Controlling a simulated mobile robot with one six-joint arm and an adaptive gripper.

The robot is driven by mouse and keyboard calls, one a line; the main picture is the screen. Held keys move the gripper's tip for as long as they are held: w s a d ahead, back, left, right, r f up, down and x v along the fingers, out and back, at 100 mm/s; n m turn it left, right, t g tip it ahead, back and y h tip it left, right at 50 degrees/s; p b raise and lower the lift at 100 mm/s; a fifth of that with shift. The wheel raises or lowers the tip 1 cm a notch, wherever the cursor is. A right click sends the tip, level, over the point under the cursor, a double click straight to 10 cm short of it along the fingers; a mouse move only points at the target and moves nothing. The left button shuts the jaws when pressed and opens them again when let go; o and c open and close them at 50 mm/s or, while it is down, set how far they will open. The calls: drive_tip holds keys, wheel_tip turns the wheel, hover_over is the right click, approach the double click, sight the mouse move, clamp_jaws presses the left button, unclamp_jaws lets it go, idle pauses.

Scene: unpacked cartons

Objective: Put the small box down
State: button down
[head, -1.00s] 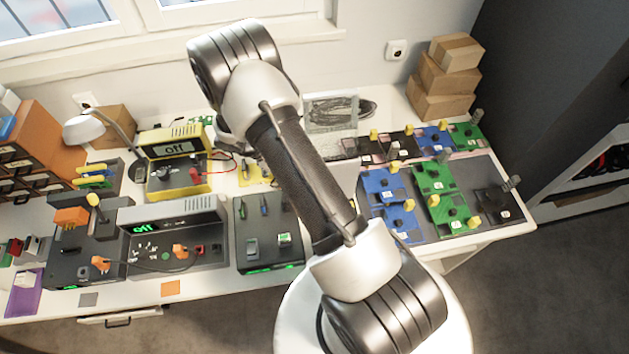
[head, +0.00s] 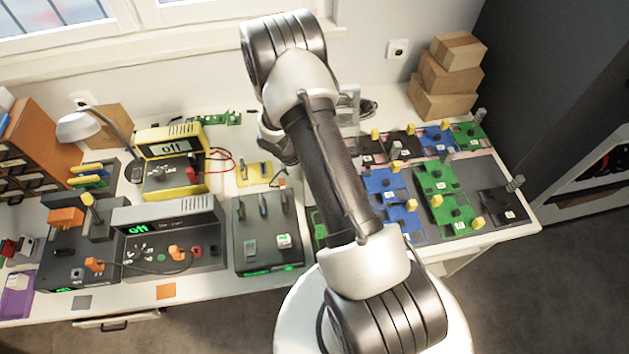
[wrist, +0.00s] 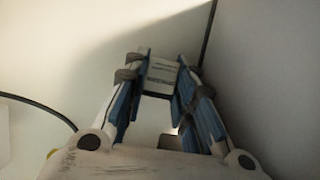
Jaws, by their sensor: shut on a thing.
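In the wrist view my gripper (wrist: 160,62) has its blue-padded fingers closed on a small pale box (wrist: 162,73) with printed lines on its face. The box sits between the fingertips, against a plain pale surface. What is under it cannot be told.
A yellow "off" device (head: 176,175), a grey "off" device (head: 165,240) and a dark box with slots (head: 265,230) fill the bench's left and middle. Blue and green boards (head: 436,178) cover the right. Cardboard boxes (head: 445,85) are stacked at the back right.

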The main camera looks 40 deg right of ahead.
drive_tip(key=shift+f, duration=0.1)
drive_tip(key=c, duration=1.3)
unclamp_jaws()
drive_tip(key=shift+c, duration=0.2)
